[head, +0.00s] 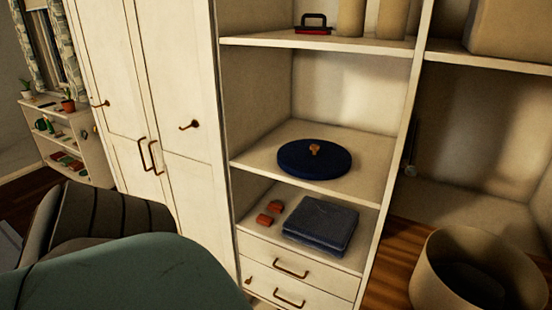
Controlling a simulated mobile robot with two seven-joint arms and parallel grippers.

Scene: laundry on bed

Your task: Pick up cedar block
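Two small orange-brown blocks, which look like cedar blocks, lie on the low shelf of the white wardrobe. One block (264,219) is nearer the front left edge, and the other block (275,206) is just behind it to the right. They are close together but apart. Both lie left of a folded dark blue cloth (320,222) on the same shelf. Neither of my grippers is in the head view, and nothing is seen holding the blocks.
Drawers (300,264) sit below the low shelf (287,239). A round dark blue item with a brown knob (314,160) lies on the shelf above. A round beige bin (440,262) stands at lower right. Large rounded teal (130,275) and dark striped shapes (105,215) fill the lower left.

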